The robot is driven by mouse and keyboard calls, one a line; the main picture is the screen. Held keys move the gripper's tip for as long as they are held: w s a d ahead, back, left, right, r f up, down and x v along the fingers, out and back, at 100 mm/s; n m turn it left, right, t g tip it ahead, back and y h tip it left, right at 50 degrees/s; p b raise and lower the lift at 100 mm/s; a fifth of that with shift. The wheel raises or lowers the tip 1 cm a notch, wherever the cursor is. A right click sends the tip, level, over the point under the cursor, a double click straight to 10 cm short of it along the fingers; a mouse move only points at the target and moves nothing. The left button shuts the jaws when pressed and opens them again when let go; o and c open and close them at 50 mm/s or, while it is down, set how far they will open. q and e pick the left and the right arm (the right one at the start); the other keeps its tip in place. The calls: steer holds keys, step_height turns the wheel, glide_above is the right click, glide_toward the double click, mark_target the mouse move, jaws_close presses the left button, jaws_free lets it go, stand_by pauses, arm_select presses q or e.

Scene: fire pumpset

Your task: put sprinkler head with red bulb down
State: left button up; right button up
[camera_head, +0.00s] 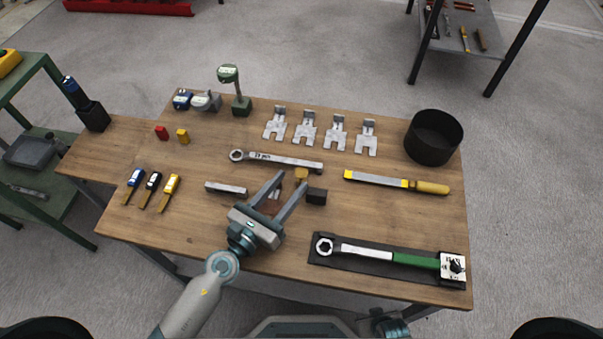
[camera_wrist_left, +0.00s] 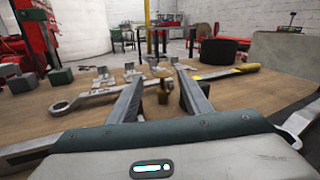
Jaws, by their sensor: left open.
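My left gripper (camera_head: 291,180) is open over the middle of the table, its two long grey fingers spread apart. A small brass-coloured piece (camera_head: 301,175) sits just beyond its fingertips; in the left wrist view a brass piece (camera_wrist_left: 160,72) shows between the fingertips. A small brownish piece (camera_head: 274,194) lies low between the fingers, partly hidden. Either could be the sprinkler head; I cannot make out a red bulb. Part of what seems to be my right gripper (camera_head: 386,325) shows at the bottom edge, its fingers not readable.
A dark block (camera_head: 316,196) stands right of the fingers, a grey bar (camera_head: 226,188) to their left. A wrench (camera_head: 277,161) lies beyond, a yellow-handled file (camera_head: 397,182) to the right. A torque wrench lies on a black tray (camera_head: 330,255). A black bin (camera_head: 433,137) stands back right.

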mark_target(297, 176)
arm_select(q)
steer(key=shift+x, duration=1.85)
steer(key=shift+d+f+p+x, duration=0.1)
steer(key=shift+f+p+x, duration=0.05)
steer(key=shift+x, duration=1.15)
steer(key=shift+d+f+p+x, duration=0.1)
steer(key=shift+d+p+x, duration=0.05)
steer(key=shift+x, duration=1.15)
steer(key=shift+s, duration=0.15)
jaws_close()
